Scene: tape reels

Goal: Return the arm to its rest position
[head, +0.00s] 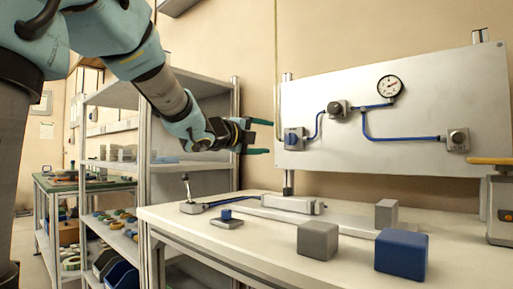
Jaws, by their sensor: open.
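My gripper (261,136) is at the end of my arm, which reaches in from the upper left. It is in the air above the left back part of the white table (165,217). Its two green fingers are apart, point to the right and hold nothing. My arm passes in front of the grey shelf unit.
The table holds a blue block (401,255), a grey block (318,240), a smaller grey block (386,213) and a lever (187,187). Behind it stands a white panel (400,110) with a gauge (390,86). A grey shelf unit (146,160) stands at left.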

